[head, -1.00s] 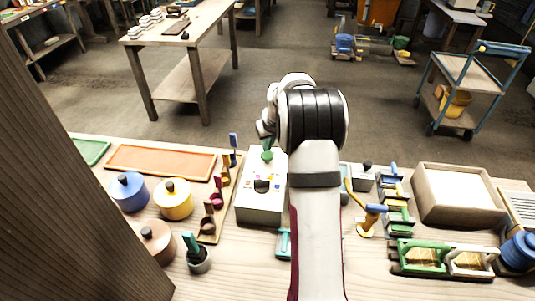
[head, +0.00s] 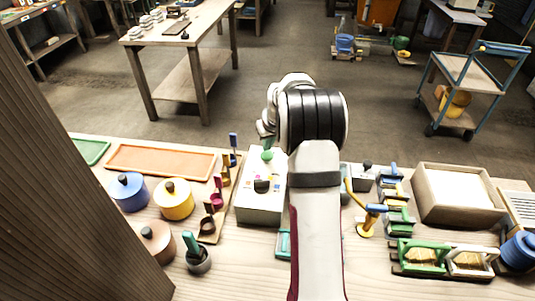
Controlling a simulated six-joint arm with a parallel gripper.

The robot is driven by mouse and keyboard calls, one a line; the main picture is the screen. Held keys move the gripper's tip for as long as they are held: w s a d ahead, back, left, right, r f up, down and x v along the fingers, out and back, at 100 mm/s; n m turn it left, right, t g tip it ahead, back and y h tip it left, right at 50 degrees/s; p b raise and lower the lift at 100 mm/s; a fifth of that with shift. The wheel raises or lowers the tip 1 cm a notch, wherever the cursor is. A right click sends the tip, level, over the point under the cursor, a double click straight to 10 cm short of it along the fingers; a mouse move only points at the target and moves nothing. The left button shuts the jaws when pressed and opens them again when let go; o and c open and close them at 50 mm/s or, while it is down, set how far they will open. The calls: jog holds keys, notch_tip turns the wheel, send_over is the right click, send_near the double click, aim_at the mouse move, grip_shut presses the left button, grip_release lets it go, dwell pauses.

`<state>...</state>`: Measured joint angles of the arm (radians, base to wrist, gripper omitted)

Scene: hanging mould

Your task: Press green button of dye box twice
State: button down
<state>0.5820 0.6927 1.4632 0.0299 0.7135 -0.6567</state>
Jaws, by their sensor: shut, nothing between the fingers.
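The dye box (head: 261,208) is a white box on the wooden table, left of my arm. Its top carries small coloured marks and a dark knob (head: 262,186). A green round part (head: 267,155), which looks like the green button, shows near its far edge. My gripper (head: 266,136) is shut and empty, pointing down just above or at the green part. My arm hides part of the box's right side and most of the fingers. I cannot tell whether the fingertips touch the button.
Blue (head: 129,191) and yellow (head: 173,199) lidded pots, an orange tray (head: 160,160) and a rack of coloured scoops (head: 219,200) stand left of the box. A yellow stand (head: 367,224), coloured clamps and a sand-coloured bin (head: 457,196) are on the right.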

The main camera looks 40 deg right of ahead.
jog(key=shift+f, duration=1.35)
jog(key=shift+r, duration=0.7)
jog(key=shift+f, duration=0.7)
jog(key=shift+r, duration=0.7)
